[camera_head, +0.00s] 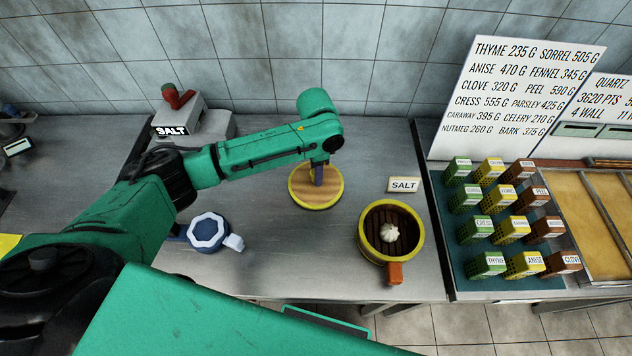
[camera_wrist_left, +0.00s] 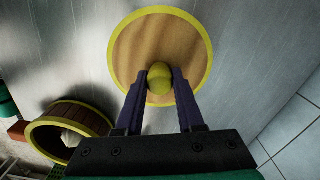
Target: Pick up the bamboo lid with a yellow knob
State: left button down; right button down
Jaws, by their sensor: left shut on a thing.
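The bamboo lid (camera_head: 300,188) is a round tan disc with a yellow rim. It sits on the grey metal counter in the middle of the head view, and it also shows in the left wrist view (camera_wrist_left: 128,55). Its yellow knob (camera_wrist_left: 160,80) is between the fingertips of my left gripper (camera_head: 317,178). My left gripper is shut on the knob, with a finger on each side, as the left wrist view shows. In the head view my gripper hides the knob. I cannot tell whether the lid is clear of the counter. My right gripper is not in view.
A yellow-rimmed steamer (camera_head: 418,250) holding a white bun (camera_head: 390,232) stands right of the lid, by a SALT card (camera_head: 404,185). A blue-and-white lidded pot (camera_head: 208,232) is at left. A rack of labelled spice boxes (camera_head: 509,229) is at right. A SALT dispenser (camera_head: 180,118) stands behind.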

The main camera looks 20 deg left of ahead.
pick_arm(q)
jog(key=shift+r, duration=0.1)
notch_tip(320, 180, up, 20)
jog(key=b, duration=0.1)
jog(key=c, duration=1.4)
grip_release()
jog(key=shift+c, duration=0.2)
grip_shut()
